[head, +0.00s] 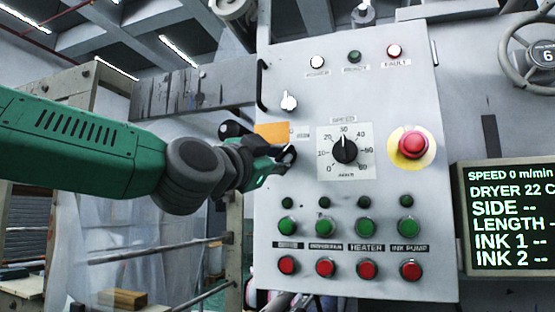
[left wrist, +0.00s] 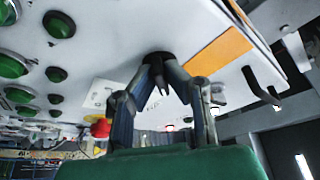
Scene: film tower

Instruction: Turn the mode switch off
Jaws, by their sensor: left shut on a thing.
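The mode switch is a small black knob (head: 289,153) on the grey control panel (head: 290,210), left of the speed dial (head: 345,149). My left gripper (head: 279,161) reaches it from the left and covers much of it in the head view. In the left wrist view the fingertips (left wrist: 160,72) are closed on the black knob (left wrist: 158,56), against the panel face. The setting of the knob cannot be read, as the fingers hide it. My right gripper is not in view.
A red emergency button (head: 412,144) sits right of the dial. Green buttons (head: 288,226) and red buttons (head: 287,265) fill the lower panel. An orange plate (head: 271,132) is just above the gripper. A display (head: 510,218) at right reads speed 0 m/min.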

